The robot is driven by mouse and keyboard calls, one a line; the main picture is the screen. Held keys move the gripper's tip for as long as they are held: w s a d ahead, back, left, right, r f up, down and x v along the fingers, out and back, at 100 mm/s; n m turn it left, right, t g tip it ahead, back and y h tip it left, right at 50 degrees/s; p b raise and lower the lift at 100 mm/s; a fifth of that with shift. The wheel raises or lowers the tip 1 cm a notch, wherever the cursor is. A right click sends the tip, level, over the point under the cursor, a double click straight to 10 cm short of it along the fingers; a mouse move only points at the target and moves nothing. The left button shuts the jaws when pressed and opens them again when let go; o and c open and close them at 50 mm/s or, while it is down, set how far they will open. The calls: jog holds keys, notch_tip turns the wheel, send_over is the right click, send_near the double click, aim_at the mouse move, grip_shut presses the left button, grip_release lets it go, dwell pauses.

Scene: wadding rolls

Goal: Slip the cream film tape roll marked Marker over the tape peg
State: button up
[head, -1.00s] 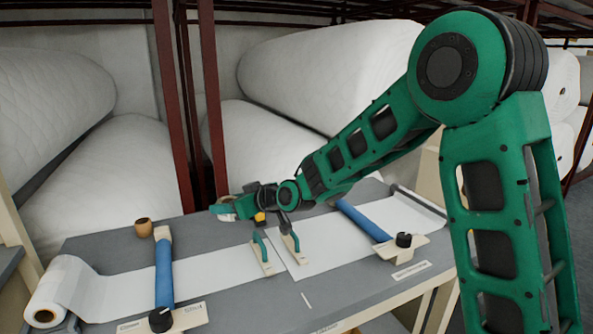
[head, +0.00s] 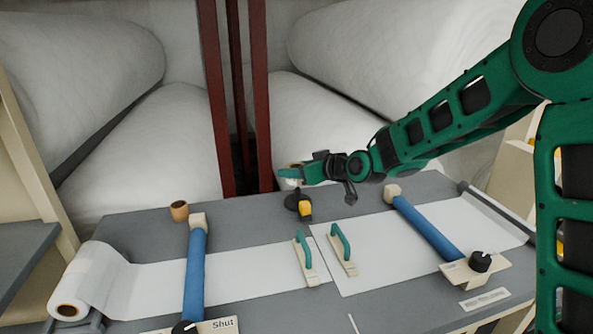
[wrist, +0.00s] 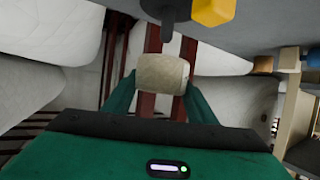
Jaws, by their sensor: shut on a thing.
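My gripper (head: 292,172) is shut on a cream roll (wrist: 162,74), which sits between its two green fingers in the wrist view. In the head view the roll is small and mostly hidden by the fingers. No marking can be read on it. A dark holder (head: 292,201) with a yellow block (head: 305,209) stands at the table's back edge, just below my gripper in the picture. In the wrist view its dark post (wrist: 170,10) and yellow block (wrist: 213,10) show above the roll, with a gap between. I cannot tell for certain that this holder is the tape peg.
A small brown roll (head: 179,211) stands at the back left of the grey table (head: 245,229). Two blue bars (head: 195,275) (head: 428,228) and two green-handled tools (head: 305,258) (head: 343,249) lie across white sheeting. A white roll (head: 80,283) is at left. Red posts (head: 262,95) rise behind.

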aim_at(299, 190)
jog(key=shift+d+f, duration=0.1)
jog(key=shift+f, duration=2.75)
jog(key=shift+s+f, duration=0.1)
jog(key=shift+f, duration=0.45)
jog(key=o, duration=0.8)
jog(key=shift+d, duration=0.1)
jog(key=shift+v, duration=5.45)
